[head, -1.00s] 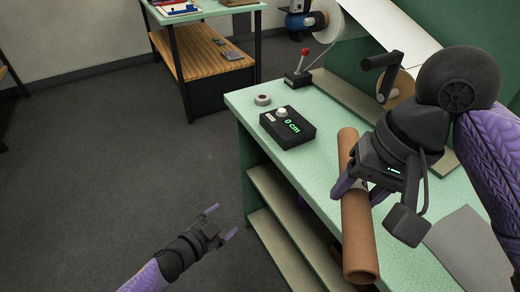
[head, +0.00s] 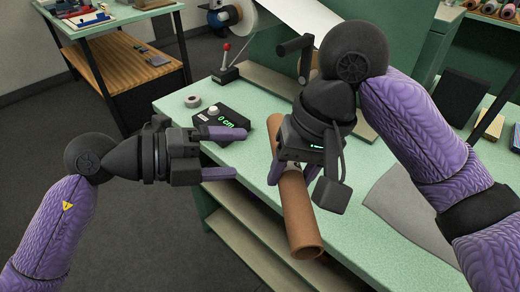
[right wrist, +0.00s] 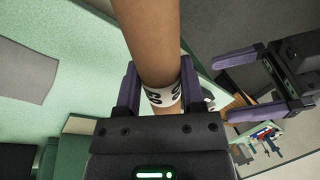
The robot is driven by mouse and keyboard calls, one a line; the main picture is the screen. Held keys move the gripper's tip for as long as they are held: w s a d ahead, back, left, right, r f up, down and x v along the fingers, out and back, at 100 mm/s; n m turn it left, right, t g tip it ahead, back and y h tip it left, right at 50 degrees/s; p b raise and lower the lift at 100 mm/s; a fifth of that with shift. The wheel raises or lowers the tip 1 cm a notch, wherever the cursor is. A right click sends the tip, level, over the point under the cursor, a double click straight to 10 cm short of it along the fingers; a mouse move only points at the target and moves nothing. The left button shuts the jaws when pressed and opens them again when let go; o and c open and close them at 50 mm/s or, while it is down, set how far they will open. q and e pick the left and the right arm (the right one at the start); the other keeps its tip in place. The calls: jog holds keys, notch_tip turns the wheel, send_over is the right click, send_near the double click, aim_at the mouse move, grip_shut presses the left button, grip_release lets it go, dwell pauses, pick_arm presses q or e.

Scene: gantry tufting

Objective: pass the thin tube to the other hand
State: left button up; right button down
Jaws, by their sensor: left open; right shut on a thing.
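The thin tube (head: 296,212) is a brown cardboard cylinder, tilted, with its open lower end over the near edge of the green table. My right gripper (head: 291,172) is shut on it around the middle. In the right wrist view the tube (right wrist: 150,40) runs between the purple fingers (right wrist: 158,85), with a white band with black marks at the grip. My left gripper (head: 228,153) is open and empty, left of the tube and pointing at it, with a gap between. It also shows at the right of the right wrist view (right wrist: 235,90).

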pick_arm(q)
jog(key=x, duration=0.7)
jog(key=shift+d, duration=0.1)
jog(key=shift+c, duration=0.2)
jog(key=c, duration=1.2)
grip_shut()
pick_arm(e)
jog(key=shift+c, duration=0.5)
grip_release()
jog(key=shift+r, duration=0.1)
